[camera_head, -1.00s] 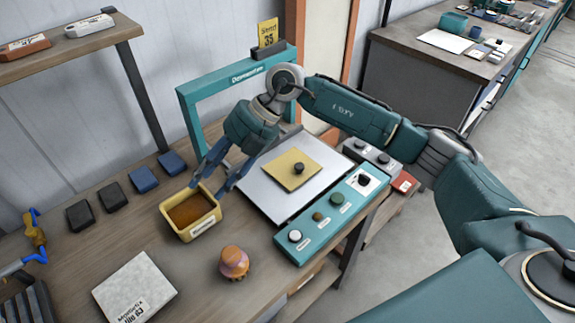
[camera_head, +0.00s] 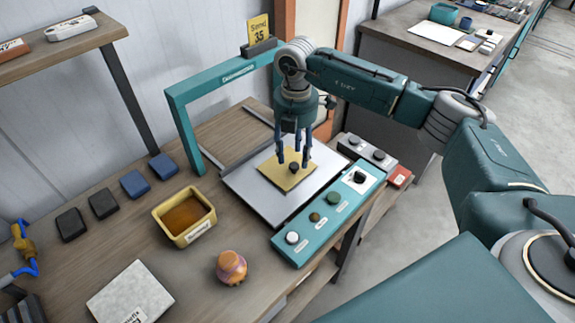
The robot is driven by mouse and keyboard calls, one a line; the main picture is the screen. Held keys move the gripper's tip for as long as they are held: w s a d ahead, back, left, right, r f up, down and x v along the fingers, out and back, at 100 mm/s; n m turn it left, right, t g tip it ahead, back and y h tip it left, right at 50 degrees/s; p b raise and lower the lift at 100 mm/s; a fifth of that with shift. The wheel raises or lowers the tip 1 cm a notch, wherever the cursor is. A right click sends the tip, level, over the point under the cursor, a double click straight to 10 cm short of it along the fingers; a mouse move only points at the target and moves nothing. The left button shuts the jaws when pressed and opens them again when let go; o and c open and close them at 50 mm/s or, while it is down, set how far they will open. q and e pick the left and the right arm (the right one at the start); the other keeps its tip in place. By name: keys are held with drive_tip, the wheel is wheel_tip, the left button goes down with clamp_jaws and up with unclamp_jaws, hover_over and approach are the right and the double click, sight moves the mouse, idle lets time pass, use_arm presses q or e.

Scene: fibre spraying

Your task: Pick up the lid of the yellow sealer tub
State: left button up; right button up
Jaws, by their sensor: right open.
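The yellow sealer tub (camera_head: 168,222) stands open on the bench, with brown sealer inside and a label on its front. Its lid (camera_head: 270,172), a flat yellow square with a dark round knob (camera_head: 293,167), lies on the pale metal plate (camera_head: 243,196) to the right of the tub. My right gripper (camera_head: 293,160) points down over the lid, open, with its fingers around the knob. I cannot tell whether the fingertips touch the lid. My left gripper is not in view.
A teal frame (camera_head: 179,130) arches behind the plate. A teal control panel (camera_head: 325,222) with knobs runs along its front right. An orange knobbed object (camera_head: 231,267), a grey square block (camera_head: 130,294) and several dark and blue blocks (camera_head: 134,183) stand on the bench.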

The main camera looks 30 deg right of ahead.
sight(294, 165)
wheel_tip(294, 165, down, 3)
drive_tip(key=shift+f+p, duration=0.15)
drive_tip(key=shift+p, duration=0.4)
drive_tip(key=shift+w+f, duration=0.1)
drive_tip(key=shift+f, duration=0.15)
clamp_jaws()
drive_tip(key=shift+r, duration=0.15)
